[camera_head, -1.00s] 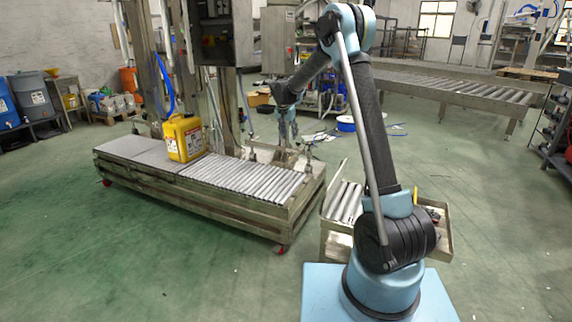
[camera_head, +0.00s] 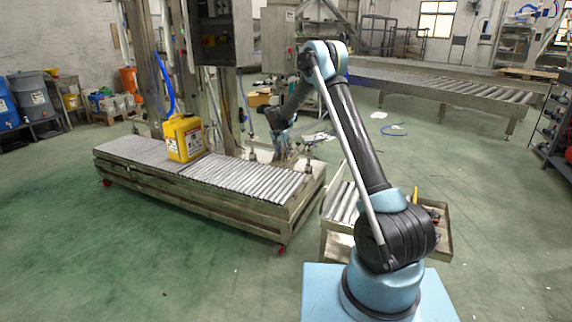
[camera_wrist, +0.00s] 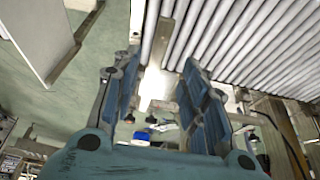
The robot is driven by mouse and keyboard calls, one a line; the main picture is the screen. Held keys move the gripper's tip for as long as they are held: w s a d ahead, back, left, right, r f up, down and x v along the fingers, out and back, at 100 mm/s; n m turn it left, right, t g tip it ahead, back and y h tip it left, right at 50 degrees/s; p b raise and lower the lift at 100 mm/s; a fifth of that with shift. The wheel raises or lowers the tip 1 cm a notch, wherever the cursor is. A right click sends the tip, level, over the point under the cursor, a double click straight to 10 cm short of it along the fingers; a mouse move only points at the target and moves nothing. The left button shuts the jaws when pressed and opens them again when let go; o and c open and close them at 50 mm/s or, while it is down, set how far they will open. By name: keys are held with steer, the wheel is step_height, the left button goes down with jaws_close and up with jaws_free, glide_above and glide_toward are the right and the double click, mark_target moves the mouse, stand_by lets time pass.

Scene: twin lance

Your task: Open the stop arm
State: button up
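My gripper (camera_wrist: 165,88) is open in the wrist view, with blue-grey fingers well apart. A narrow light metal bar (camera_wrist: 156,75), which looks like the stop arm, shows between the fingers beside the rollers. I cannot tell whether a finger touches it. In the head view my gripper (camera_head: 284,150) is low at the far right end of the roller conveyor (camera_head: 250,180). There it hides most of the stop arm, and its exact pose cannot be made out.
A yellow canister (camera_head: 184,138) stands on the conveyor, left of my gripper. A metal post and control box (camera_head: 222,35) rise behind it. A small roller cart (camera_head: 340,205) stands at right. Green floor in front is clear.

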mark_target(286, 163)
steer(key=x, duration=0.8)
steer(key=shift+w+f, duration=0.1)
steer(key=shift+f, duration=0.2)
steer(key=shift+c, duration=0.2)
jaws_close()
